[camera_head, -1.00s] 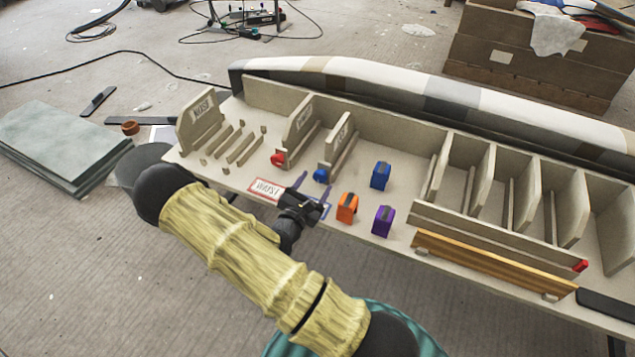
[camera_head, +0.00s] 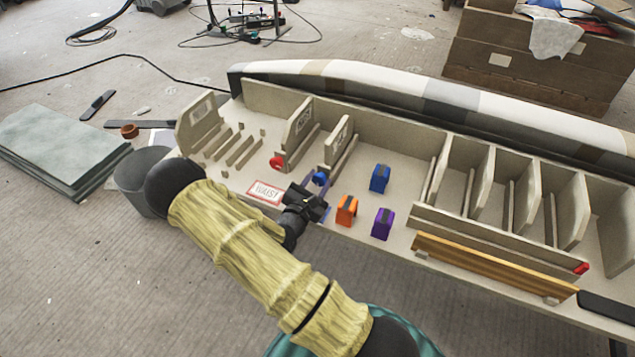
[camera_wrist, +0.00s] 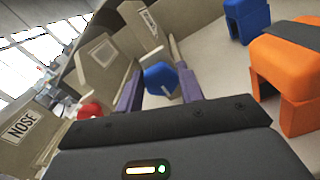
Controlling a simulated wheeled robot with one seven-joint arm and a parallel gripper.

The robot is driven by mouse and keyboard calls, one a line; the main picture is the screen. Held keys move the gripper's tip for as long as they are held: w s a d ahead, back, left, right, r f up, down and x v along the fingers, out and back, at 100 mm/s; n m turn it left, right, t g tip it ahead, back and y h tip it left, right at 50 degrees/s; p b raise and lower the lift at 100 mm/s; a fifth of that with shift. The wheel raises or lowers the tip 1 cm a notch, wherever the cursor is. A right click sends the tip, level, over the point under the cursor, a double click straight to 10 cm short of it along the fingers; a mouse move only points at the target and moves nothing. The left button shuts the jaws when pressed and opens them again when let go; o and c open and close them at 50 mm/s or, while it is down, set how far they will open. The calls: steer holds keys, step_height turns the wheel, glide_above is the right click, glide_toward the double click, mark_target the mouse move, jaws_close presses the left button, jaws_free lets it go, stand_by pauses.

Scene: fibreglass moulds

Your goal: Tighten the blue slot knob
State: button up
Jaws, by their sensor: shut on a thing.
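The blue slot knob (camera_head: 320,179) sits at the near end of a slot, beside an upright labelled panel (camera_head: 339,139). In the wrist view the blue knob (camera_wrist: 160,79) shows between the two purple fingers of my gripper (camera_wrist: 159,88). My gripper (camera_head: 316,183) also shows in the head view, reaching in from the near side. Its fingers are shut on the knob, one finger on each side. The far side of the knob and the exact finger contact are partly hidden.
A red knob (camera_head: 277,162) sits at the slot to the left. Blue (camera_head: 380,178), orange (camera_head: 347,211) and purple (camera_head: 382,224) blocks stand close on the right. A WAIST card (camera_head: 265,192) lies left of my gripper. Upright dividers stand further right.

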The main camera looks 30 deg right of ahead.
steer(key=m, duration=0.1)
steer(key=m+p, duration=0.1)
steer(key=shift+s+a+f+m+p, duration=0.1)
steer(key=shift+s+m+p, duration=0.1)
steer(key=shift+m+p, duration=0.1)
steer(key=shift+f+m, duration=0.15)
steer(key=shift+m, duration=0.75)
steer(key=o, duration=1)
steer(key=shift+c, duration=0.2)
steer(key=shift+o, duration=0.2)
steer(key=p+v, duration=0.3)
steer(key=v, duration=1.4)
steer(key=shift+p, duration=0.3)
